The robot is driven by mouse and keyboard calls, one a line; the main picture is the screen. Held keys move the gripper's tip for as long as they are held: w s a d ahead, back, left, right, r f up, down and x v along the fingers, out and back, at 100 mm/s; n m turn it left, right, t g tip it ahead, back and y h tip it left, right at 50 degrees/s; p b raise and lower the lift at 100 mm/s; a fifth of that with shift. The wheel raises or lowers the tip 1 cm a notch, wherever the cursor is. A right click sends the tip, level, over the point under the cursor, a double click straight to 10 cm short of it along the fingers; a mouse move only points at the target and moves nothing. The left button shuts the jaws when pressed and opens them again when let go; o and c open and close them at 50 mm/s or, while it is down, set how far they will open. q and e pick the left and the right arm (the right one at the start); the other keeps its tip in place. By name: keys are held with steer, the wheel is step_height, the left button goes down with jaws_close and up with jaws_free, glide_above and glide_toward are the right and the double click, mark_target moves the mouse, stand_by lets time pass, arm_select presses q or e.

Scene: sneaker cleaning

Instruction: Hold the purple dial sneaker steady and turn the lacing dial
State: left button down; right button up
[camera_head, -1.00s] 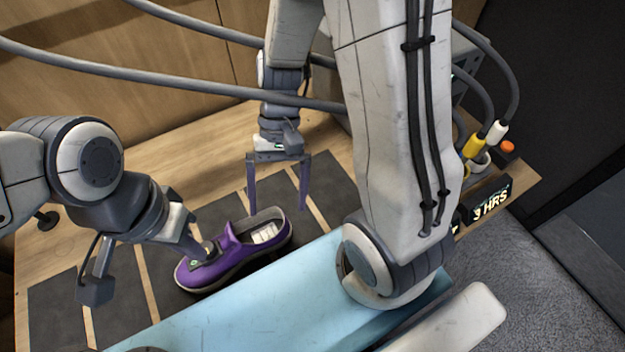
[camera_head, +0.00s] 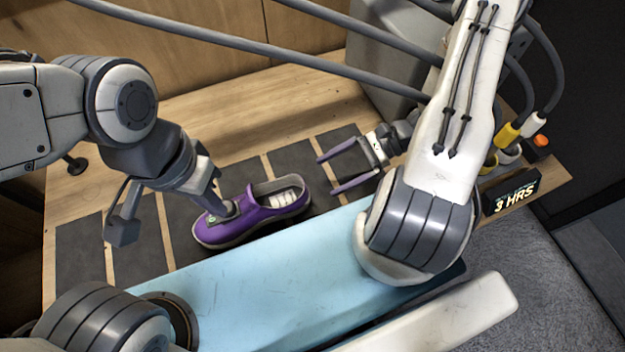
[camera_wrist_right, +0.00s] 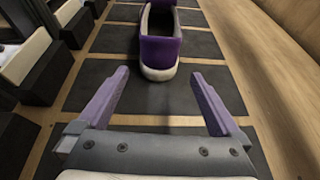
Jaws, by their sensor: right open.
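The purple sneaker (camera_head: 258,214) lies upright on a dark mat strip in the head view, toe to the left and heel to the right. A dark patch with a small green mark, likely the lacing dial (camera_head: 211,219), is on its upper. My left gripper (camera_head: 221,207) reaches down onto the upper at this patch; its jaw opening is too hidden to tell. My right gripper (camera_head: 328,176) is open and empty, right of the heel and apart from it. In the right wrist view the heel (camera_wrist_right: 160,58) stands ahead, between and beyond the open fingertips (camera_wrist_right: 160,76).
Dark mat strips (camera_head: 80,240) cover the wooden table (camera_head: 290,128). Dark blocks (camera_wrist_right: 45,72) line the left in the wrist view.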

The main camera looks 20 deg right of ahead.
steer(key=x, duration=1)
steer(key=shift+a+f, duration=0.15)
steer(key=shift+a, duration=0.1)
steer(key=shift+c, duration=0.3)
steer(key=c, duration=1)
arm_select(q)
steer(key=c, duration=1.5)
jaws_free()
arm_select(e)
steer(key=c, duration=0.4)
arm_select(q)
steer(key=o, duration=0.9)
steer(key=shift+c, duration=0.2)
steer(key=n+y, duration=0.1)
steer(key=n, duration=1.5)
glide_toward(250, 207)
steer(key=w+a+r, duration=0.2)
steer(key=a+r, duration=0.2)
steer(key=a, duration=0.1)
step_height(250, 207, down, 12)
steer(key=shift+d+f, duration=0.15)
steer(key=shift+f, duration=0.1)
